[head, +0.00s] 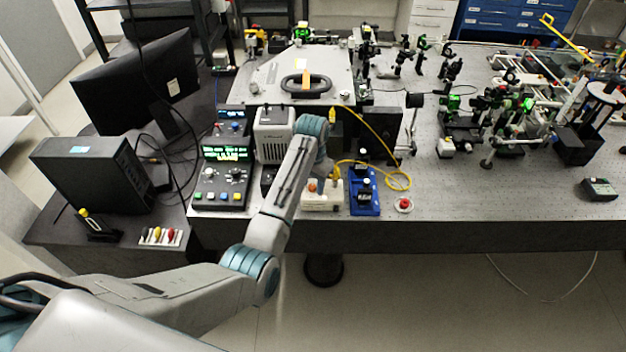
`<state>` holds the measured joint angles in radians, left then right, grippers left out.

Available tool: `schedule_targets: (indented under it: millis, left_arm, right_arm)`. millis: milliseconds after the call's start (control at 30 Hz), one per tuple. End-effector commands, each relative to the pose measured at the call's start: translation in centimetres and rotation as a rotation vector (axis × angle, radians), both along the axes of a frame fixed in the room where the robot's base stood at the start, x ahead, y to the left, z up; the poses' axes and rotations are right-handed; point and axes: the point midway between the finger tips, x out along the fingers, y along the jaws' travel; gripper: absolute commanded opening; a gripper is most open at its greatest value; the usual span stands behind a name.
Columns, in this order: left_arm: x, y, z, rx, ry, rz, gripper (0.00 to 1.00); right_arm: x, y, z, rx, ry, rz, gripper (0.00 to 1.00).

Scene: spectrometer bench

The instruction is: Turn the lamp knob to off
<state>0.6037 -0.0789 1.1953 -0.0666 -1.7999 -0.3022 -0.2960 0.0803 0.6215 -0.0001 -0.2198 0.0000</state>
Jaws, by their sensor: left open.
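My left arm reaches in from the lower left and bends down over the bench's front edge. Its gripper (323,171) is small in the picture, just above a white box (322,198) with an orange-red part on top. The fingers are open, with no object seen between them. A white vented housing (274,125), perhaps the lamp, stands behind the forearm, which covers its lower right. A dark controller (220,185) with green displays and several knobs stands left of the forearm. I cannot tell which knob is the lamp knob or where it points. My right gripper is out of view.
A blue device (364,192) and a red button (404,204) lie right of the white box. A yellow cable (385,140) loops beside them. A monitor (135,80) and black case (92,174) stand left. The bench's front right is mostly clear.

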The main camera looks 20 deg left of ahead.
Motion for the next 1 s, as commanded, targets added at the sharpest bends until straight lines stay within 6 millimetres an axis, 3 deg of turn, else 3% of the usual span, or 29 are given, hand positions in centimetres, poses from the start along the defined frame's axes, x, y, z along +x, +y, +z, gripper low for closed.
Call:
schedule_targets:
  millis: [167,367,733,1000]
  left_arm:
    - [0.01,0.00,0.01,0.000,0.000,0.000,0.39]
    - [0.02,-0.01,0.02,0.000,0.000,0.000,0.00]
    - [0.03,-0.02,0.02,0.000,-0.001,0.047,0.00]
    - [0.05,-0.02,0.03,0.000,-0.001,0.219,0.00]
  right_arm:
    - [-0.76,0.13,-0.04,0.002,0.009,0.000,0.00]
    - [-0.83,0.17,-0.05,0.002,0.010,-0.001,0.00]
    - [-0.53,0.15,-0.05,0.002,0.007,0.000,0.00]
    - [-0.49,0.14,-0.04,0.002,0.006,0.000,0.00]
